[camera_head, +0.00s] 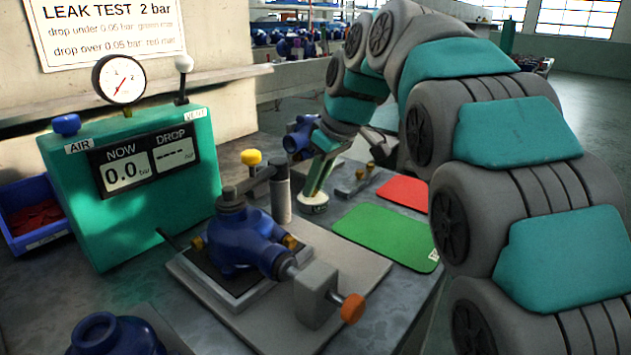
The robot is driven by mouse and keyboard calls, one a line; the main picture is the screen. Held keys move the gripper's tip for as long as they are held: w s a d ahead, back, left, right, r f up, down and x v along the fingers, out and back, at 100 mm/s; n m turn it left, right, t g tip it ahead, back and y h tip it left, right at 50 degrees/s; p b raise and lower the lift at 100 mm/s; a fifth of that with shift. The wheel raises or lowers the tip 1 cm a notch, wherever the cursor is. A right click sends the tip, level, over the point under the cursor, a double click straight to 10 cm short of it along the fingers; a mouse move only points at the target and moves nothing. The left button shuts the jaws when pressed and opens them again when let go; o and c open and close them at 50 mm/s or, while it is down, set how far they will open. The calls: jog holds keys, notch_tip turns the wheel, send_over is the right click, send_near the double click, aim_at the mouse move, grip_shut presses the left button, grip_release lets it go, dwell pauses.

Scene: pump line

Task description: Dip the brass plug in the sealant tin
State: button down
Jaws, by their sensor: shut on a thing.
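My gripper (315,190) reaches down at the middle of the bench, its fingertips at the mouth of the sealant tin (314,209). The tin is small, with a pale label, and stands upright just behind the test fixture. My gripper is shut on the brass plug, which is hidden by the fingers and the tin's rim. I cannot tell how deep the plug sits. A blue pump body (238,243) is clamped in the fixture, with brass fittings (290,242) on it.
The green leak tester (190,205) with its gauge stands at left, beside a blue bin (40,238) of red parts. A green mat (385,236) and a red mat (405,192) lie at right. Another blue pump (100,334) is in front. A clamp with an orange knob (352,308) juts forward.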

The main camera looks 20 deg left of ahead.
dwell(0.6)
jog(key=shift+r+p, duration=2.05)
jog(key=shift+r, duration=1.4)
